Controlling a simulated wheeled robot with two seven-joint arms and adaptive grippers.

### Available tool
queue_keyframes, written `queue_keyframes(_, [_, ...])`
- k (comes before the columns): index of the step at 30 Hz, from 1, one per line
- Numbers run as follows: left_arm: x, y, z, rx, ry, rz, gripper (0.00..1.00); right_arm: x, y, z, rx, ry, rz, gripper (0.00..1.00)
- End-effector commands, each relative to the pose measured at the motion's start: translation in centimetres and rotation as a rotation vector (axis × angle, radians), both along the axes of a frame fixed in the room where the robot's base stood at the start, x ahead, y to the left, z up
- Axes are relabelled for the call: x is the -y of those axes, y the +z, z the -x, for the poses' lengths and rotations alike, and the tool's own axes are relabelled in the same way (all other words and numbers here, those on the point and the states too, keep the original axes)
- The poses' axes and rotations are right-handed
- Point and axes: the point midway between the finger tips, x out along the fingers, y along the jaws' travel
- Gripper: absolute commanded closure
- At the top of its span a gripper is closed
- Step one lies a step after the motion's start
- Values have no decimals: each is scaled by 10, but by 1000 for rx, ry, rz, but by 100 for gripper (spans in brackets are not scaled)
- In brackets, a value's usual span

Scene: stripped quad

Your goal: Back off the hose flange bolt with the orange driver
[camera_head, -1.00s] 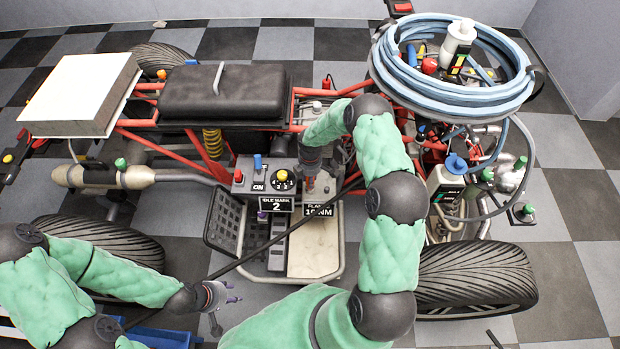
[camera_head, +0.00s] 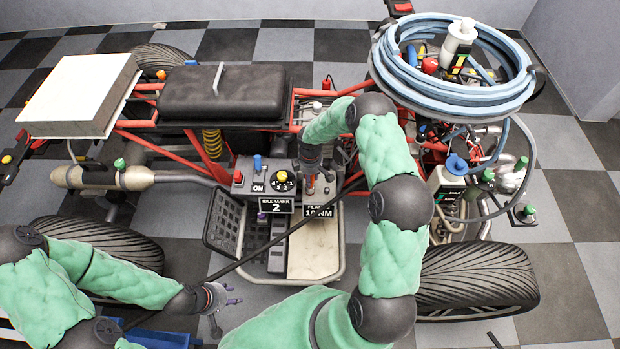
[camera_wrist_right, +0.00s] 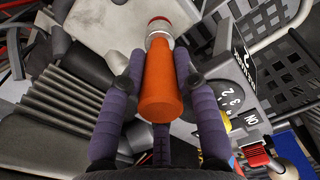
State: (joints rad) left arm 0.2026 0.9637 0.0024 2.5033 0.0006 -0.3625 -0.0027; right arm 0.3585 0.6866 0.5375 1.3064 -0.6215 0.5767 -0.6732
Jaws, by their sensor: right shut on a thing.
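The orange driver (camera_wrist_right: 161,90) lies between the purple fingers of my right gripper (camera_wrist_right: 160,78) in the right wrist view, and the gripper is shut on it. A silver collar and a red end show beyond its orange handle. In the head view my right gripper (camera_head: 312,170) is above the panel, behind the "10 NM" flange sign (camera_head: 320,211); the driver is mostly hidden there. I cannot make out the flange bolt or whether the driver touches it. My left gripper (camera_head: 220,300) has its fingers spread, empty, at the lower left.
A control box (camera_head: 262,183) with a yellow-topped dial (camera_head: 283,178) and "IDLE MARK 2" sign (camera_head: 277,206) stands left of my right gripper. A coiled blue hose (camera_head: 455,101) sits at upper right. A thin black cable crosses the front.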

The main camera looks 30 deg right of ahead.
Motion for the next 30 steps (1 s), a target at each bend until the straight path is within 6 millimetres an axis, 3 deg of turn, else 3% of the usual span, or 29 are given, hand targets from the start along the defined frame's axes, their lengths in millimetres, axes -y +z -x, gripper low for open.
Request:
queue_keyframes(11, [0, -13, 0, 0, 0, 0, 60, 0, -1, -1, 2, -238, 1, 100])
queue_keyframes(21, [0, -14, 0, 0, 0, 0, 60, 0, 0, 0, 1, -445, 0, 100])
queue_keyframes(30, [0, -14, 0, 0, 0, 0, 60, 0, 0, 0, 1, -472, 0, 100])
